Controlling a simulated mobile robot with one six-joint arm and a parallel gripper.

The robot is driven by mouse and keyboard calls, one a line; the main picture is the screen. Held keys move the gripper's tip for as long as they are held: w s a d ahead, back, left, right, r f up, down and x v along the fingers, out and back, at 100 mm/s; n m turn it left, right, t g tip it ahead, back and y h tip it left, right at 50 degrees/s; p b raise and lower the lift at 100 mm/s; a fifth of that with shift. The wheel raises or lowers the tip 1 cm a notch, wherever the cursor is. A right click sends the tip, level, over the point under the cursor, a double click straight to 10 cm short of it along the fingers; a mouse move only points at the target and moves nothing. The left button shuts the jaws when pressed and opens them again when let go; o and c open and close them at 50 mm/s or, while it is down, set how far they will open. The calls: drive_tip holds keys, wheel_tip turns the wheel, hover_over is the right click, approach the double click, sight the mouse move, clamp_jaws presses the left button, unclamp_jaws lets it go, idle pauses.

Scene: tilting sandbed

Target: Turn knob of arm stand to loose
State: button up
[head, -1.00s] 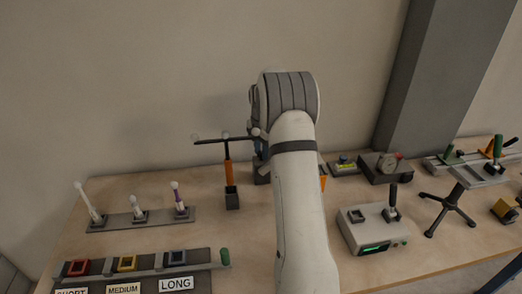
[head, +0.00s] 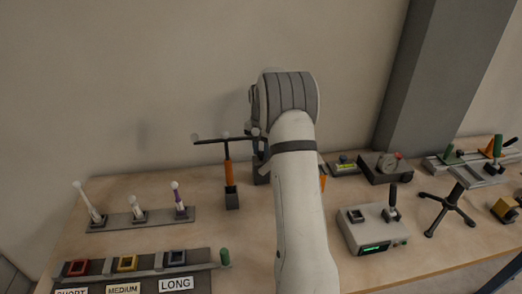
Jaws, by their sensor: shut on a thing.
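My arm reaches from the bottom of the head view to the back of the bench, and its wrist hides my gripper. The jaws and whatever they touch cannot be seen. Just left of my arm, a dark blue-grey upright piece (head: 261,172) stands partly hidden behind the arm. It may be part of the arm stand, but I cannot tell. No knob can be made out. A small orange part (head: 323,184) shows at the right edge of my arm.
An orange-handled tool (head: 229,174) with a dark crossbar stands left of my arm. White-tipped pegs stand on a grey strip (head: 155,217). A labelled rack (head: 205,266) lies front left. A grey control box (head: 372,234) and a tripod stand (head: 446,205) are on the right.

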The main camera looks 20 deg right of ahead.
drive_tip(key=shift+r, duration=0.1)
drive_tip(key=o, duration=1)
drive_tip(key=shift+c, duration=0.2)
